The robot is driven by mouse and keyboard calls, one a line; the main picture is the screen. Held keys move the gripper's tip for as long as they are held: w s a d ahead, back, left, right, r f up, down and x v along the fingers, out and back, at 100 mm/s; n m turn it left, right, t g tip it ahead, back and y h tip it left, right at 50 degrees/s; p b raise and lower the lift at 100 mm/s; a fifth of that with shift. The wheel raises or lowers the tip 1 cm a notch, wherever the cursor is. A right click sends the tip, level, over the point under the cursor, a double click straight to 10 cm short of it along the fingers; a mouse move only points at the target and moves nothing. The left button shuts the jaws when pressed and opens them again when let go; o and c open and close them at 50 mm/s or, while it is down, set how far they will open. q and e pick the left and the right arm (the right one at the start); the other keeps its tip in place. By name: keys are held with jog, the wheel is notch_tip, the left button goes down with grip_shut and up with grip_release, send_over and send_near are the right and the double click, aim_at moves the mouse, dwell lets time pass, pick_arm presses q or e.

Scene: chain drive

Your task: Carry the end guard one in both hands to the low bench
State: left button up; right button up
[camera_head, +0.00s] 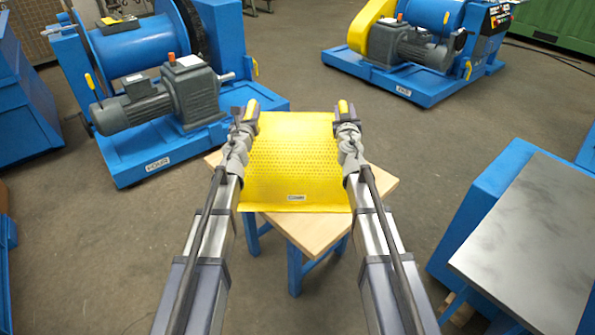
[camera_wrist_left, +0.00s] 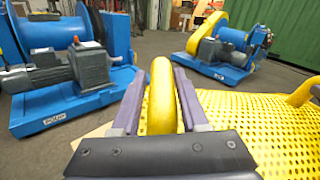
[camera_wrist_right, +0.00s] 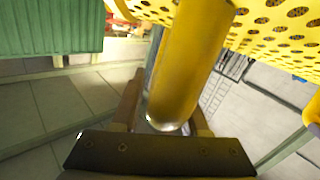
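The end guard one, a yellow perforated sheet (camera_head: 292,165) with a small label near its front edge, is level over the wood-topped low bench (camera_head: 318,238). I cannot tell whether it touches the top. My left gripper (camera_head: 246,112) is shut on the guard's left handle; the yellow handle (camera_wrist_left: 162,95) shows between its fingers. My right gripper (camera_head: 346,112) is at the opposite handle. In the right wrist view that handle (camera_wrist_right: 188,70) lies between the fingers and partly hides them. The perforated sheet (camera_wrist_right: 270,28) fills the upper right there.
A blue machine with a grey motor (camera_head: 140,105) stands at the left, close to the bench. Another blue machine with a yellow cover (camera_head: 372,22) is at the back right. A grey-topped blue table (camera_head: 535,240) stands at the right. Open floor lies between them.

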pick_arm(q)
jog(key=shift+o, duration=1.4)
jog(key=shift+d, duration=0.1)
pick_arm(e)
jog(key=shift+o, duration=1.4)
pick_arm(q)
jog(key=shift+s, duration=0.15)
pick_arm(e)
jog(key=shift+a, duration=0.1)
pick_arm(q)
jog(key=s, duration=1.1)
jog(key=shift+s+a, duration=0.3)
jog(key=shift+a, duration=0.1)
pick_arm(e)
jog(key=s, duration=1.2)
jog(key=shift+a, duration=0.4)
